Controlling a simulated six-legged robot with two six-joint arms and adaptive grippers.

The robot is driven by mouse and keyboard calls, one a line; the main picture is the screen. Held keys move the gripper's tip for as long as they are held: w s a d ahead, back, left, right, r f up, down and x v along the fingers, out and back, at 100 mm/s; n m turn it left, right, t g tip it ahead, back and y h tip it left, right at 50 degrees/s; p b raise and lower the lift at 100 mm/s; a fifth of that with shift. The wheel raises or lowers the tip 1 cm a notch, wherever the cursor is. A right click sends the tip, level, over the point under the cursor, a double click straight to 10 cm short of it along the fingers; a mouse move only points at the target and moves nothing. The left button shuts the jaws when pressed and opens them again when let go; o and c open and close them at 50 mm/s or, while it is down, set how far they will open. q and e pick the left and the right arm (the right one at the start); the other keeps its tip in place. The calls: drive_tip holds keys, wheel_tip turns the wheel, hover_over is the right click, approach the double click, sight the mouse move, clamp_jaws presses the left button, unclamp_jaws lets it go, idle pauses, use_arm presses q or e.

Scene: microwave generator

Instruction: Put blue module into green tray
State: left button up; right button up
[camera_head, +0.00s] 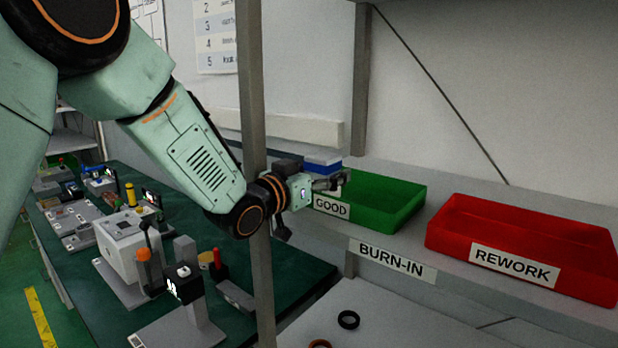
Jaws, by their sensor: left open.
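The green tray (395,208), labelled GOOD, stands on the grey shelf behind the post. My left gripper (340,180) is open over the left end of the green tray, with its fingers pointing right. A blue and white block (323,164) shows just behind and above the fingers, at the tray's left end. It looks like the blue module. I see no grip on it, and its underside is hidden by my gripper, so I cannot tell if it rests inside the tray or behind it. My right gripper is out of view.
A red tray (530,245) labelled REWORK stands on the shelf to the right. A grey upright post (254,100) stands close to my left forearm. A green bench (180,215) at the left holds several devices. Two small rings lie on the lower grey surface.

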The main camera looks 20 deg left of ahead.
use_arm(q)
drive_tip(key=b+v, duration=0.1)
drive_tip(key=v, duration=0.2)
drive_tip(key=shift+a+f, duration=0.2)
drive_tip(key=shift+a, duration=0.05)
drive_tip(key=shift+d+b+v, duration=0.3)
drive_tip(key=shift+b+v, duration=0.35)
drive_tip(key=shift+v, duration=3.8)
drive_tip(key=s+d+f+n+g+y, duration=0.15)
drive_tip(key=s+f+g, duration=0.25)
drive_tip(key=f, duration=1)
drive_tip(key=s+f+n+g+y, duration=0.15)
drive_tip(key=s+f+g, duration=0.25)
drive_tip(key=f, duration=1)
drive_tip(key=s+f+g+y, duration=0.1)
drive_tip(key=s+f+g, duration=0.3)
drive_tip(key=s+f, duration=0.5)
drive_tip(key=s+a+f+n+g+y, duration=0.1)
drive_tip(key=s+f+g, duration=0.4)
drive_tip(key=s, duration=1.4)
wheel_tip(320, 180, down, 5)
drive_tip(key=shift+s+r+y, duration=0.1)
drive_tip(key=shift+s+y, duration=0.15)
drive_tip(key=shift+y, duration=0.35)
drive_tip(key=shift+w+a, duration=0.1)
drive_tip(key=shift+w, duration=0.05)
